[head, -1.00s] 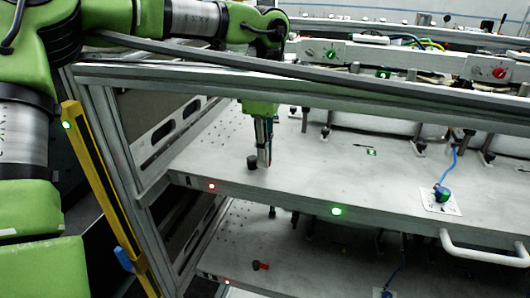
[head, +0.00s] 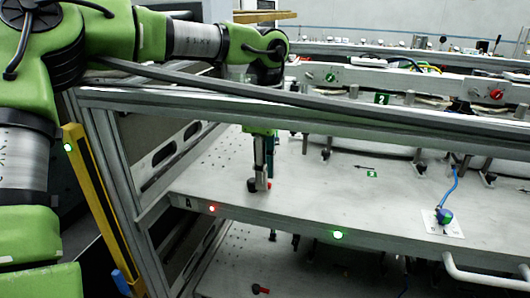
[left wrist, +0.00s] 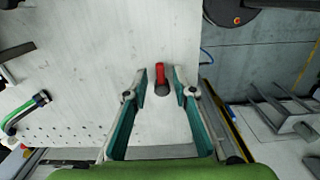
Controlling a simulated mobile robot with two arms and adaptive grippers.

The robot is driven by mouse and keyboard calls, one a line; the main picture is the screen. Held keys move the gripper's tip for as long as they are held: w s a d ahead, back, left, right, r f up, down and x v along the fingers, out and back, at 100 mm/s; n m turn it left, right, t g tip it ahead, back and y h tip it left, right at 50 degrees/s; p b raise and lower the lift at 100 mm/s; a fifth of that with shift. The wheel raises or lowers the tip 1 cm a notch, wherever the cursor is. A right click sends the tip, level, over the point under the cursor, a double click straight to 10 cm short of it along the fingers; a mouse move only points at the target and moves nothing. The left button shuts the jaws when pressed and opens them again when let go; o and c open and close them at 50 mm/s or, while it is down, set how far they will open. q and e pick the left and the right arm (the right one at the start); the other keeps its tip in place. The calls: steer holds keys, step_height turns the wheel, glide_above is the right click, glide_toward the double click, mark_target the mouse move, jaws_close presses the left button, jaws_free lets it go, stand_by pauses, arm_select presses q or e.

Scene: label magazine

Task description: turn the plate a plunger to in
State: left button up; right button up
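The plate A plunger is a small dark knob with a red arm. In the head view its dark end (head: 252,185) shows just left of my left gripper's fingers, near the front left corner of the upper plate (head: 310,190), close to the letter A. In the left wrist view the plunger (left wrist: 161,78) lies between the two fingertips, its red arm pointing up in the picture. My left gripper (head: 262,187) points down at the plate. In the left wrist view its fingers (left wrist: 160,88) are open, with gaps visible on both sides of the plunger. My right gripper is not in view.
A red light (head: 213,208) and a green light (head: 338,234) sit on the plate's front edge. A frame rail (head: 330,112) crosses above the plate. A blue-cabled connector (head: 444,216) stands to the right. Another red-and-black plunger (head: 261,289) is on the lower shelf.

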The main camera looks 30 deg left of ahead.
arm_select(q)
step_height(320, 180, up, 11)
steer(key=shift+r, duration=0.2)
stand_by(0.3)
